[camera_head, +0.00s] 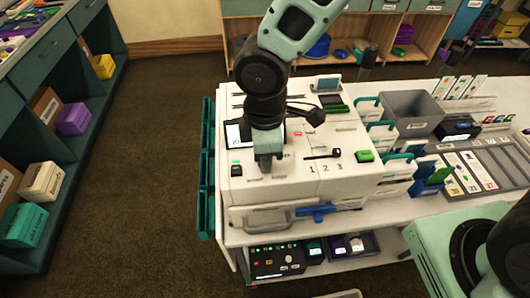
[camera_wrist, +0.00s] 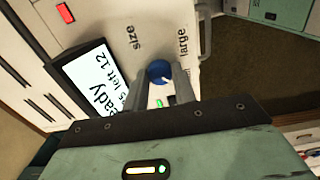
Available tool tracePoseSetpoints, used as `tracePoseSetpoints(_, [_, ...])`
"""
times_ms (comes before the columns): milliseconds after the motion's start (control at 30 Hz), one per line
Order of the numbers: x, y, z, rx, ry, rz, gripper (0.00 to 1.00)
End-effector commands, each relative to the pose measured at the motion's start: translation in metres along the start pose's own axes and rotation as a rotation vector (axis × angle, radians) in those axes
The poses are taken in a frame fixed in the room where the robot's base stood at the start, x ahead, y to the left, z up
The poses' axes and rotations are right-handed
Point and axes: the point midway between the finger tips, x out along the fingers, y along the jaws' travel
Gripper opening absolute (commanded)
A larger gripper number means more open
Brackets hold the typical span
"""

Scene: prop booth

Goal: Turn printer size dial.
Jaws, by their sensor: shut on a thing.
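The printer (camera_head: 335,177) is a white box on the counter, with a small screen (camera_head: 233,134) on its top. In the wrist view the screen (camera_wrist: 95,78) shows text that includes "left 12". The size dial (camera_wrist: 158,72) is a blue knob with a pale pointer mark, between the printed words "size" and "large". My gripper (camera_wrist: 161,82) points down at the dial, its two fingers closed around the knob. In the head view my gripper (camera_head: 268,160) is over the printer top and hides the dial.
A green button (camera_head: 364,156) and a slider (camera_head: 322,155) marked 1 2 3 lie right of my gripper. A blue handle (camera_head: 316,213) is on the printer's front. A grey bin (camera_head: 412,112) and card trays (camera_head: 475,170) stand to the right.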

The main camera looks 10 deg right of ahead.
Motion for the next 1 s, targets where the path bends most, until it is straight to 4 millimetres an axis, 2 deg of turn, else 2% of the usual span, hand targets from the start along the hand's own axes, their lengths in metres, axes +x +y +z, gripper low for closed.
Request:
tracePoseSetpoints(33, [0.000,0.001,0.000,0.002,0.000,0.001,0.04])
tracePoseSetpoints(67, [0.000,0.001,0.000,0.001,0.000,0.001,0.30])
tracePoseSetpoints(133, [0.000,0.001,0.000,0.001,0.000,0.001,0.49])
tracePoseSetpoints(433, [-0.001,0.000,0.000,0.000,0.001,0.001,0.49])
tracePoseSetpoints(567, [-0.011,0.001,-0.001,-0.001,0.003,0.003,0.49])
tracePoseSetpoints(667, [-0.027,0.002,0.000,0.001,0.004,0.005,0.49])
tracePoseSetpoints(1000, [-0.106,0.002,0.000,0.003,0.003,0.007,0.49])
